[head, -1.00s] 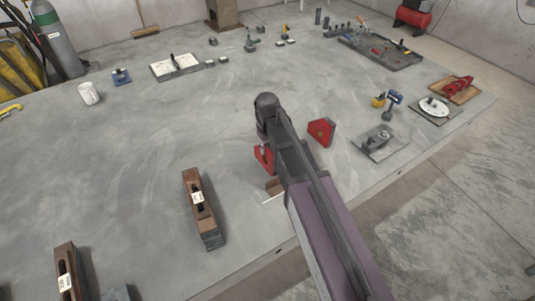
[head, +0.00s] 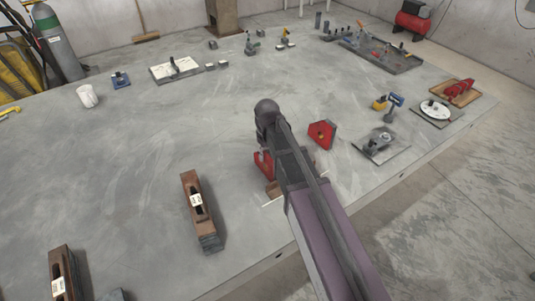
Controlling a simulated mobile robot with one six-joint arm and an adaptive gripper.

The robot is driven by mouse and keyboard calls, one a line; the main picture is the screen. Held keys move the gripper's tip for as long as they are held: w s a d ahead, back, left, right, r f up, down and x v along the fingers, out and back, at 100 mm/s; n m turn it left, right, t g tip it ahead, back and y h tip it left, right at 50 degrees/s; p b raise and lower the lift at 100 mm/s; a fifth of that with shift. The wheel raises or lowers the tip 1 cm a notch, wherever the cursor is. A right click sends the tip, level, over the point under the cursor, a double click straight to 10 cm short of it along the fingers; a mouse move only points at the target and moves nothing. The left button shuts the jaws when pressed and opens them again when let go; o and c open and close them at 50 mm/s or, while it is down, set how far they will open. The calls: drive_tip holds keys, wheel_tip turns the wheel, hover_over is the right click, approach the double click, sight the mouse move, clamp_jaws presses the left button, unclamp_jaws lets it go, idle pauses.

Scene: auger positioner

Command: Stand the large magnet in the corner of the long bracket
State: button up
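A red magnet with dark edges (head: 322,134) stands on the bench just right of my arm, apart from it. A second red piece (head: 264,163) shows at the left edge of my arm, partly hidden behind it; I cannot tell whether it is another magnet or is being held. A brown bar (head: 273,188) pokes out from under my arm beside a thin pale strip; most of it is hidden, and I cannot tell if it is the long bracket. My gripper is hidden behind my arm.
A grey plate with a clamp (head: 380,146) lies right, near the bench edge. A white cup (head: 87,96) stands far left. The bench's left middle is clear.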

drive_tip(key=shift+r, duration=0.2)
idle(0.4)
wheel_tip(320, 180, up, 12)
drive_tip(key=p, duration=1.2)
drive_tip(key=shift+f, duration=0.1)
idle(0.6)
drive_tip(key=s+d+m, duration=0.3)
drive_tip(key=s+d, duration=0.3)
drive_tip(key=d, duration=0.3)
drive_tip(key=s+d+m, duration=0.3)
drive_tip(key=s+d, duration=0.4)
drive_tip(key=d, duration=0.3)
drive_tip(key=shift+s+d+m, duration=0.25)
drive_tip(key=shift+d+m, duration=0.05)
drive_tip(key=shift+m, duration=0.1)
